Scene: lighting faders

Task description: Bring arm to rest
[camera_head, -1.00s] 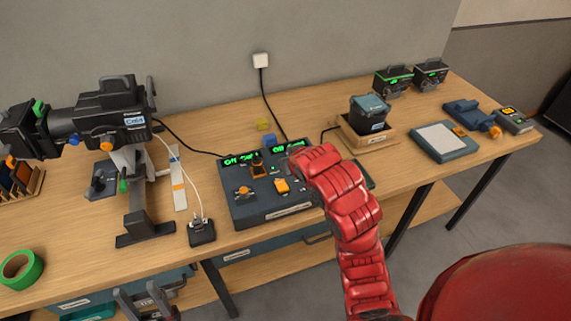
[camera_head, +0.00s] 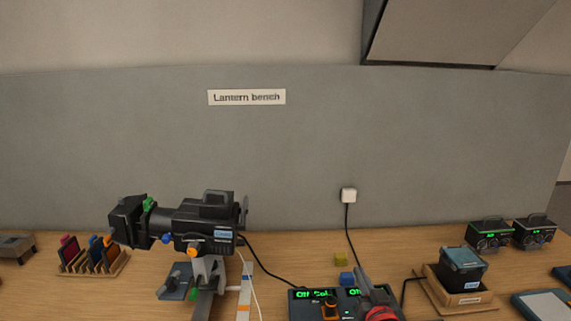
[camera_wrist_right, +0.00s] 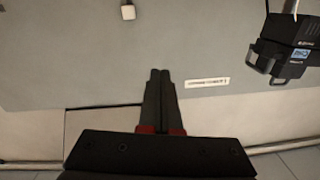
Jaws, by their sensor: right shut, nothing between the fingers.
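My right gripper (camera_head: 361,272) shows at the bottom of the head view, in front of the fader console (camera_head: 303,309). It is shut and empty. In the right wrist view its two dark fingers (camera_wrist_right: 159,74) lie together with nothing between them. The console has green lit displays, and its lower part is cut off by the picture's edge. The gripper and red wrist cover part of its right side. Whether they touch it I cannot tell. My left gripper is not in view.
A black lantern (camera_head: 191,224) on a stand is left of the console; it also shows in the wrist view (camera_wrist_right: 290,48). A gel rack (camera_head: 93,262) stands far left. A wooden tray (camera_head: 436,291) holds a dark block (camera_head: 463,268) at right. Yellow and blue cubes lie behind the console.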

